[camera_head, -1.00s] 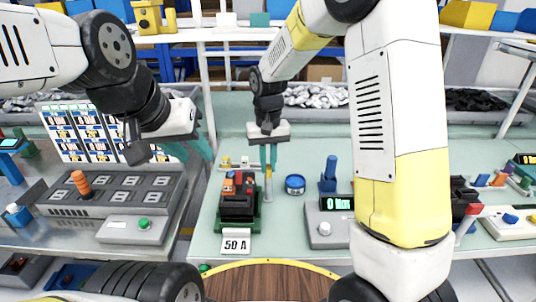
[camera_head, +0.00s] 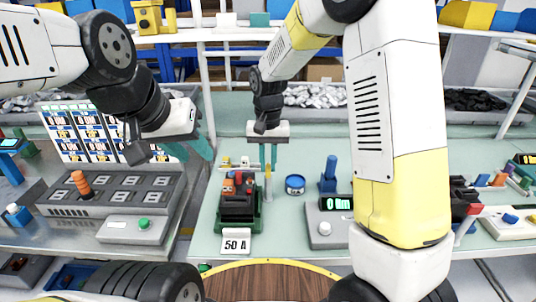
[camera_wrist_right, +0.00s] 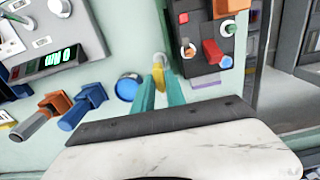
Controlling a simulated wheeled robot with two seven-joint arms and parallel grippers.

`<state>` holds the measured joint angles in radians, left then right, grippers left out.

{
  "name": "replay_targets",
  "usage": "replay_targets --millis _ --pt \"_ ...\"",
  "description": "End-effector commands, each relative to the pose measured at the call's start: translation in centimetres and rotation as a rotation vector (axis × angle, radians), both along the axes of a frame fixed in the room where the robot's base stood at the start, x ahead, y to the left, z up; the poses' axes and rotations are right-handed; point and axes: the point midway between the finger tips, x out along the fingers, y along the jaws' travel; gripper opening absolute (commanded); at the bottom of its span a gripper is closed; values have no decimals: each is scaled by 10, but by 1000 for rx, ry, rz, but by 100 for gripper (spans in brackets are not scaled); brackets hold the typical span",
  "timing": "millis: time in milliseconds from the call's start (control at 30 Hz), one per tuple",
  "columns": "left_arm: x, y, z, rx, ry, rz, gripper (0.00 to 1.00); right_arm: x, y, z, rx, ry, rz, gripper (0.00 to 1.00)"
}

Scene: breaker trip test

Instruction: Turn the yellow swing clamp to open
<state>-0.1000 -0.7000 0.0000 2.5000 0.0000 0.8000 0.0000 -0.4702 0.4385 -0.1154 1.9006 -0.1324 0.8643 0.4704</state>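A small upright yellow piece (camera_head: 268,187), which looks like the swing clamp, stands at the right side of the dark breaker block (camera_head: 238,207) on its green base. My right gripper (camera_head: 268,168) points down just above it, its teal fingers apart. In the right wrist view the yellow piece (camera_wrist_right: 159,60) shows between the fingertips of my right gripper (camera_wrist_right: 159,76); I cannot tell whether they touch it. My left gripper (camera_head: 190,152) hangs at the left, its teal fingers apart, with nothing seen between them.
A blue round tin (camera_head: 295,185) stands close to the right of the clamp. A meter with a green display (camera_head: 335,204) and a blue-handled part (camera_head: 329,175) stand further right. A "50 A" card (camera_head: 236,244) is in front. A grey switch panel (camera_head: 120,190) lies left.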

Motion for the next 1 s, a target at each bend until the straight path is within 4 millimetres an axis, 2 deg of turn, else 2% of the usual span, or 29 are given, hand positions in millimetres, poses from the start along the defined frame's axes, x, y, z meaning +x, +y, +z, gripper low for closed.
replay_targets --millis 33,100,467,800,1000 --pt "0 0 0 0 0 0 36 1 0 1 1 -2 -1 27" --pt "0 0 0 0 0 0 36 0 0 1 1 -1 0 35" --pt "0 0 0 0 0 0 36 0 0 5 1 -1 2 35" --pt "0 0 0 0 0 0 36 0 1 59 2 -3 2 35" --pt "0 0 0 0 0 0 36 0 0 77 1 -1 1 35"
